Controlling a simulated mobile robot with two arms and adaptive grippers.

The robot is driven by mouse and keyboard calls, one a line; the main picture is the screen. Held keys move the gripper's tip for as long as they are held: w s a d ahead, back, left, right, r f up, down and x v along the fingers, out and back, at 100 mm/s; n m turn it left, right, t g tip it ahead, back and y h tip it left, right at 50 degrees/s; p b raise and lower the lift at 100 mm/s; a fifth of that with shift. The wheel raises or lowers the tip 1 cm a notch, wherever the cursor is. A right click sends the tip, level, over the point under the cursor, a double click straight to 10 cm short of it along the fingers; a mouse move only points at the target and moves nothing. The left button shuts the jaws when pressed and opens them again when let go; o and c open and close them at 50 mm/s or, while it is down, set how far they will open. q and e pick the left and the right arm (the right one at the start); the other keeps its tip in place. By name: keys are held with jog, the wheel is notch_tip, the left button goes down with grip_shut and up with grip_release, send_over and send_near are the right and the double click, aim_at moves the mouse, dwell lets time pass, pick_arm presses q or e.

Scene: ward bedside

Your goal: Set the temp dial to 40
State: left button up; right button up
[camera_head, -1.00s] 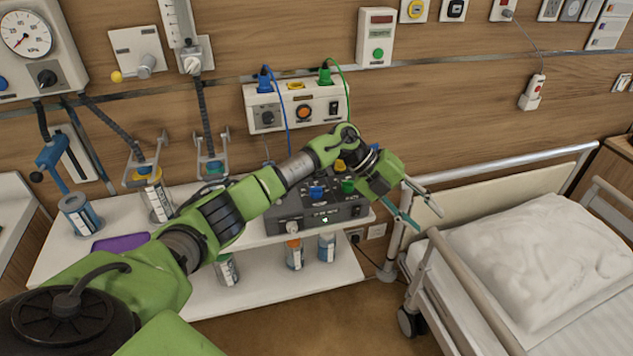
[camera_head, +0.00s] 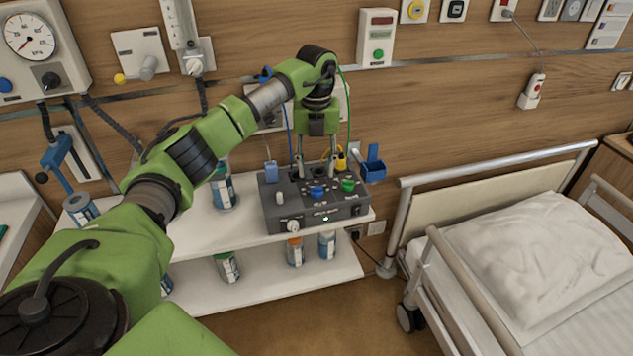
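A dark grey control box (camera_head: 330,212) stands on the upper white shelf. On its sloped top are a blue knob (camera_head: 317,191), a green knob (camera_head: 348,185) and a small white lever (camera_head: 280,198). A white knob (camera_head: 293,226) sits low on its front. The labels are too small to read, so I cannot tell which one is the temp dial. My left gripper (camera_head: 316,172) points down over the back of the box, behind the blue knob. Its two fingers are apart with nothing seen between them. Whether the tips touch the box is unclear. My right gripper is not in view.
My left arm covers the shelf's left part and much of the wall unit (camera_head: 336,105) behind. A blue holder (camera_head: 373,167) is just right of the box. Bottles (camera_head: 223,188) stand on the shelves. A bed (camera_head: 470,200) with rails is at right.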

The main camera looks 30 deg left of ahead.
aim_at(316, 187)
pick_arm(q)
notch_tip(316, 187, down, 6)
jog(key=shift+d+f+p, duration=0.1)
jog(key=shift+f+p, duration=0.1)
jog(key=shift+p, duration=0.35)
jog(key=shift+c, duration=0.5)
jog(key=c, duration=1)
